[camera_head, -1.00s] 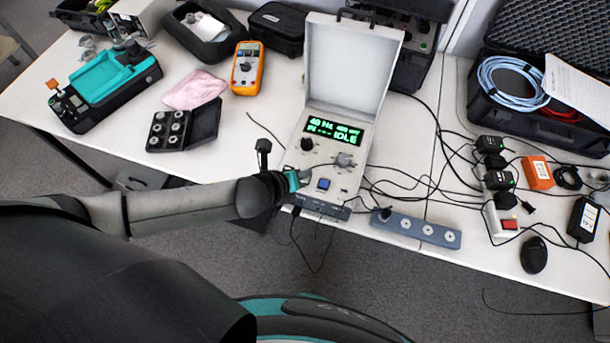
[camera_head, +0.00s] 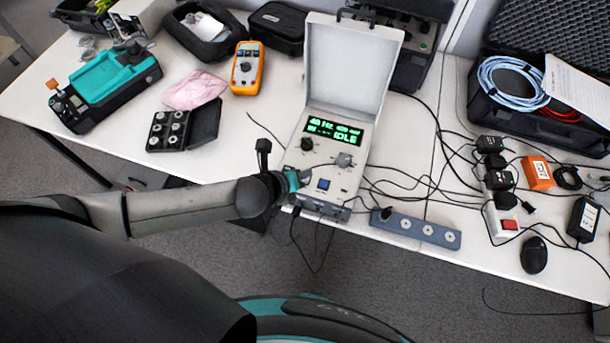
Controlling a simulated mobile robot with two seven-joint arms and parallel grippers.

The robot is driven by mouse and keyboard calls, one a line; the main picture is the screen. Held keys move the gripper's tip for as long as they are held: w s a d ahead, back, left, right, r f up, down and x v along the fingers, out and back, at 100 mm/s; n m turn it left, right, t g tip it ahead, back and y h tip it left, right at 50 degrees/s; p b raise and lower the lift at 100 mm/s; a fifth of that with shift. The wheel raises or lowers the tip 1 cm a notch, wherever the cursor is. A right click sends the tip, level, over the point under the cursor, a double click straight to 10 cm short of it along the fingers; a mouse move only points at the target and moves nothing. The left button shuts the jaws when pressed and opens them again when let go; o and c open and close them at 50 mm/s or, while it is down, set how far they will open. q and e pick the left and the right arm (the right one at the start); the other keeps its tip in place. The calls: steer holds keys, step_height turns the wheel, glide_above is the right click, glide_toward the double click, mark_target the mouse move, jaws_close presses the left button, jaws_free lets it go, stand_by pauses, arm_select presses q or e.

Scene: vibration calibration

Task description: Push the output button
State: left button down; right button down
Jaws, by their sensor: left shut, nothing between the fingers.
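The calibration device (camera_head: 350,133) is a light grey case with its lid standing open at the back of its panel. Its dark display (camera_head: 333,131) shows green text that includes "IDLE". Two knobs, one black (camera_head: 307,144) and one grey (camera_head: 344,160), sit below the display. A blue square button (camera_head: 323,184) is on the lower panel; I cannot read its label. My left gripper (camera_head: 304,175) is shut and empty at the panel's left edge, just left of the blue button and apart from it. My right gripper is not in view.
A grey power strip (camera_head: 416,229) and many loose cables lie right of the device. An orange multimeter (camera_head: 247,69), a pink cloth (camera_head: 194,90) and a black box of round parts (camera_head: 183,128) lie to its left. The table's front edge runs just below the device.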

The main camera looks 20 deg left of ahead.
arm_select(q)
steer(key=shift+f, duration=0.15)
steer(key=shift+f, duration=0.35)
stand_by(0.5)
steer(key=shift+r+p, duration=0.45)
steer(key=shift+p, duration=0.15)
step_height(320, 180, up, 6)
steer(key=p, duration=0.7)
